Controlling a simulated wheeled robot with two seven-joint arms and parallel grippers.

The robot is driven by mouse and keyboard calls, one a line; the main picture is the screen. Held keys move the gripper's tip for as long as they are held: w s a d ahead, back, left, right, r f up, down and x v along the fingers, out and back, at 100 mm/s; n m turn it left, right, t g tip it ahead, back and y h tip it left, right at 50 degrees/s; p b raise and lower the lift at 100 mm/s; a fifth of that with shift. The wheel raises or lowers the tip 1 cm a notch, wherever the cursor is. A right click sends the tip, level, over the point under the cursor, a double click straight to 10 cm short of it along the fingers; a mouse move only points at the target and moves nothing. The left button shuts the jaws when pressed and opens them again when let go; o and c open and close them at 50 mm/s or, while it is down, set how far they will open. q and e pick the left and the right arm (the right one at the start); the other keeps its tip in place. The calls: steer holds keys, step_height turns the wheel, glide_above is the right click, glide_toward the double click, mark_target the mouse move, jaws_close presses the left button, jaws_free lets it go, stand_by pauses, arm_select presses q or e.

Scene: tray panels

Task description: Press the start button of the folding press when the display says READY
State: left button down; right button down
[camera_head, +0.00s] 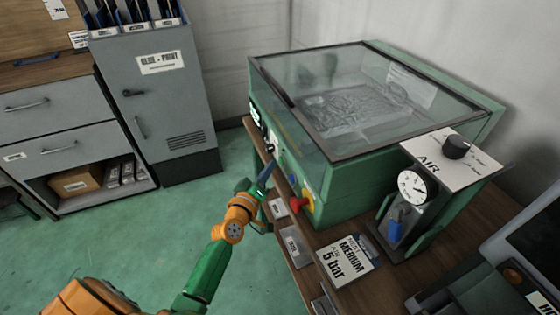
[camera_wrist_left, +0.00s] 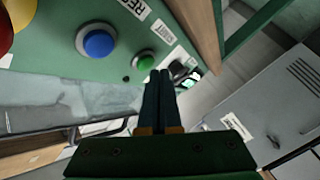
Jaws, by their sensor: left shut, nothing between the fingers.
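The green press (camera_head: 345,180) with a glass-topped lid stands on a wooden bench. The display's words are too small to read. A red knob (camera_head: 298,203) on yellow sits at the panel's near end. My left gripper (camera_head: 267,170) is shut and empty, in front of the panel. In the wrist view its tips (camera_wrist_left: 160,76) appear just beside the green button; I cannot tell whether they touch.
An air unit with a gauge (camera_head: 415,188) and a "MEDIUM 5 bar" card (camera_head: 346,262) are on the bench right of my arm. A grey cabinet (camera_head: 160,100) and drawers (camera_head: 60,115) stand at the left. The green floor (camera_head: 130,235) between is clear.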

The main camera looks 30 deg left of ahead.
arm_select(q)
steer(key=shift+s+a, duration=0.1)
steer(key=shift+s, duration=0.05)
steer(key=s+a, duration=0.3)
steer(key=shift+s+a+b, duration=0.15)
steer(key=shift+s+b, duration=0.2)
steer(key=shift+s, duration=0.05)
stand_by(0.7)
